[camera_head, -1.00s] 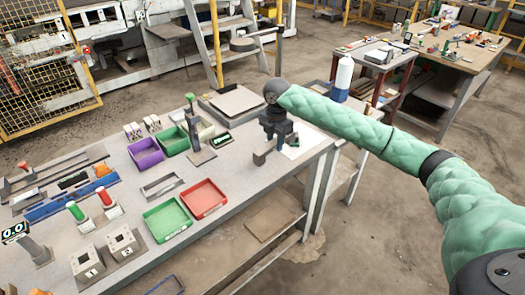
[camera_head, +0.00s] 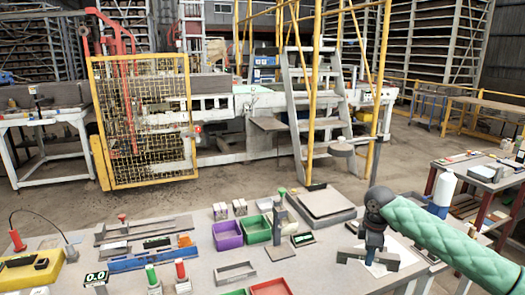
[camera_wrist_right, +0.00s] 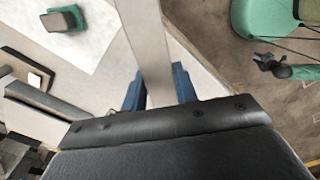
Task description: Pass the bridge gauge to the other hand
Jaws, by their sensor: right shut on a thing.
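The bridge gauge (camera_head: 391,259) is a grey bar with a flat face. My right gripper (camera_head: 374,245) is shut on it over the right part of the workbench, and the bar sticks out on both sides of the jaws. In the right wrist view the bridge gauge (camera_wrist_right: 148,40) runs up the picture as a pale strip between the blue fingertips of my right gripper (camera_wrist_right: 158,88). Part of the bar is hidden behind the jaws. My left gripper is in neither view.
The workbench (camera_head: 212,272) holds a purple bin (camera_head: 227,236), a green bin (camera_head: 256,230), a red tray (camera_head: 270,288) and a grey tray (camera_head: 327,203) near the gripper. A white sheet (camera_head: 398,247) lies beneath the gauge. A post stand (camera_head: 277,225) rises left of it.

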